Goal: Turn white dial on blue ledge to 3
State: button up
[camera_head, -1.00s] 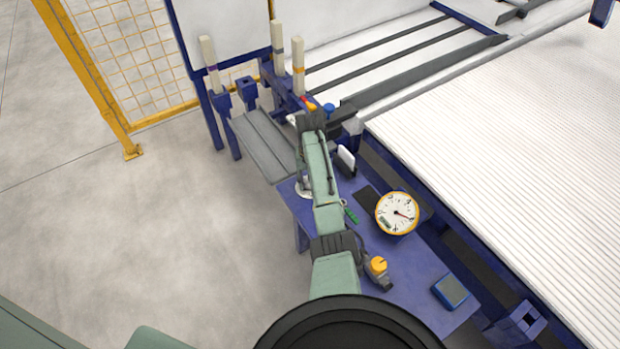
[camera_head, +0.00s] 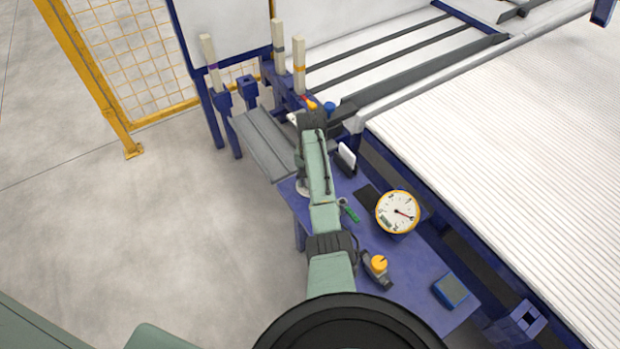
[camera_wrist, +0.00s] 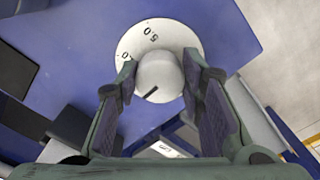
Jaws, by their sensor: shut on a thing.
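The white dial is a round white plate (camera_wrist: 190,38) with a white knob (camera_wrist: 158,82) in its middle, on the blue ledge (camera_wrist: 85,50). My gripper (camera_wrist: 159,70) is shut on the knob, one finger on each side. Upside-down numbers show on the plate's far side, one of them seeming to read 5.0. A short dark line marks the knob's near face. Much of the plate's near side is hidden by the knob and fingers. In the head view, only a bit of the dial (camera_head: 303,190) shows beside my arm, and the fingers are hidden.
On the ledge stand a round gauge (camera_head: 397,212), a yellow-topped valve (camera_head: 378,265), a green-handled part (camera_head: 350,212), a white card in a dark holder (camera_head: 346,156) and a blue box (camera_head: 450,290). Pale posts (camera_head: 299,52) rise behind. The floor at left is clear.

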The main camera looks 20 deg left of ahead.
jog(key=o, duration=1.2)
jog(key=shift+c, duration=0.2)
notch_tip(320, 180, up, 12)
